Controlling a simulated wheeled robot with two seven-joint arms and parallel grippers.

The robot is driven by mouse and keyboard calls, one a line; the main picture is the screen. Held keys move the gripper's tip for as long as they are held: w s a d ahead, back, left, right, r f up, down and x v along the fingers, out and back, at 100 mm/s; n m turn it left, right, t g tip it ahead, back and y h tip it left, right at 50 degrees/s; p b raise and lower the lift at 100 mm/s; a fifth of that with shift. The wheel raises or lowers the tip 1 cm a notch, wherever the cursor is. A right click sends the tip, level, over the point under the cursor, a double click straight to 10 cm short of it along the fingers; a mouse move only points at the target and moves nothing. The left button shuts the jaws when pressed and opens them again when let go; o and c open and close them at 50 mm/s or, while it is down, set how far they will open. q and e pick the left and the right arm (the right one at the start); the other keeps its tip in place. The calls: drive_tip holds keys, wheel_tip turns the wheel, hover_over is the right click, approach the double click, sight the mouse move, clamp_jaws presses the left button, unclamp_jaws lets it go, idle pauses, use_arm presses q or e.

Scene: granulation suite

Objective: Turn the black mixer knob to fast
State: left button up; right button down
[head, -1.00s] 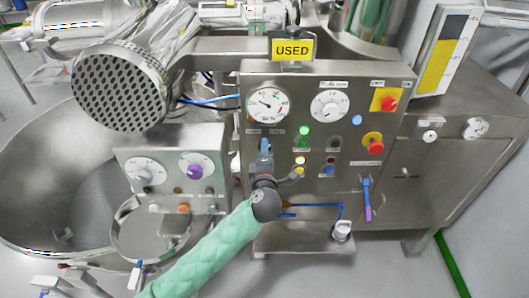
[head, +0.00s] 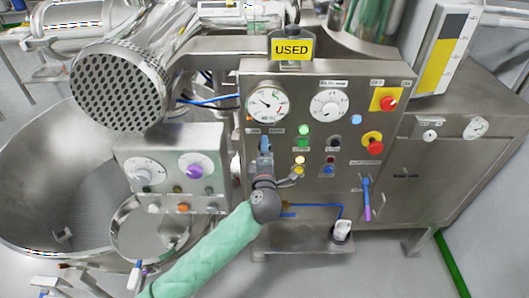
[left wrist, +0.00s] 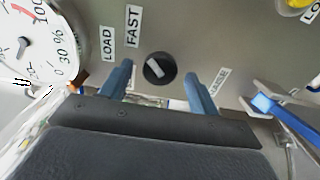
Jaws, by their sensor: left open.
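The black mixer knob (left wrist: 160,68) shows in the left wrist view as a round dial on the steel panel, with a white pointer bar slanting across it. A FAST label (left wrist: 133,27) and a LOAD label (left wrist: 108,43) are stuck to its upper left. My left gripper (left wrist: 159,70) is open, with one blue finger on each side of the knob and a gap showing on both sides. In the head view my left gripper (head: 265,145) is at the panel below the left gauge and hides the knob. My right gripper is not in view.
The control panel (head: 262,72) carries a gauge (head: 267,104), a white dial (head: 329,105), a green light (head: 304,130) and a red button (head: 375,146) close by. A blue handle (left wrist: 265,103) juts out right of the fingers. A USED sign (head: 292,49) stands on top.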

use_arm(q)
drive_tip(key=s+b, duration=0.3)
drive_tip(key=s, duration=0.4)
drive_tip(key=shift+s, duration=0.25)
